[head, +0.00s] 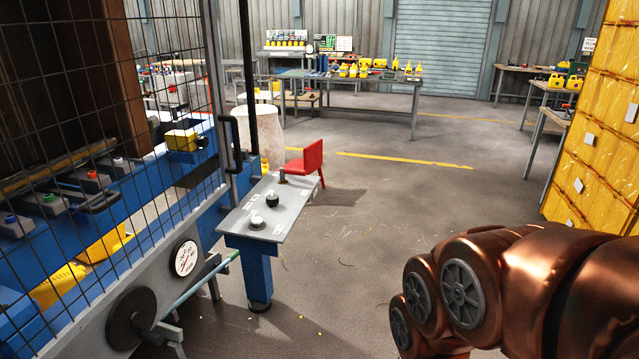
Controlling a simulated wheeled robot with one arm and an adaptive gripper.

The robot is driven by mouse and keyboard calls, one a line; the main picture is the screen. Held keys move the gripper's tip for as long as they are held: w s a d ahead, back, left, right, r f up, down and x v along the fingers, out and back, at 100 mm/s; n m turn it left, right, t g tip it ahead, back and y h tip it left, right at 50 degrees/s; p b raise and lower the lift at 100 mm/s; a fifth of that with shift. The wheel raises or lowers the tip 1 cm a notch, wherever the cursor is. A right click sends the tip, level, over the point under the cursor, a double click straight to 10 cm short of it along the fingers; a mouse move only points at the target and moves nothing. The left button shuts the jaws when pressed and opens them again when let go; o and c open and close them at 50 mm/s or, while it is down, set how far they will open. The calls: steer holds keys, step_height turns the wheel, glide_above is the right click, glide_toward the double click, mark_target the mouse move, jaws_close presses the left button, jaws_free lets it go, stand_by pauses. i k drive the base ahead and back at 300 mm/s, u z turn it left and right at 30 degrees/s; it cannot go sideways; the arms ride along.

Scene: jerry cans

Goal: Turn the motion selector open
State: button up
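A grey control panel (238,219) stands on a blue post beside the fenced machine, left of centre. On its top sit a white-and-black knob (256,222) near the front, a black knob (272,200) behind it and a small dark upright control (282,176) at the far end. The labels are too small to read, so I cannot tell which one is the motion selector or how it is set. My copper-coloured arm fills the lower right, well apart from the panel. My gripper is outside the view.
The machine's wire mesh fence (105,130) and a black wheel (131,318) border the panel on the left. A red chair-like object (306,160) stands behind the panel. Yellow stacked blocks (598,130) stand at right.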

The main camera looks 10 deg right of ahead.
mark_target(273, 200)
steer(key=z, duration=0.2)
steer(key=i, duration=0.7)
steer(key=u, duration=0.6)
steer(key=i, duration=0.7)
steer(key=u, duration=0.65)
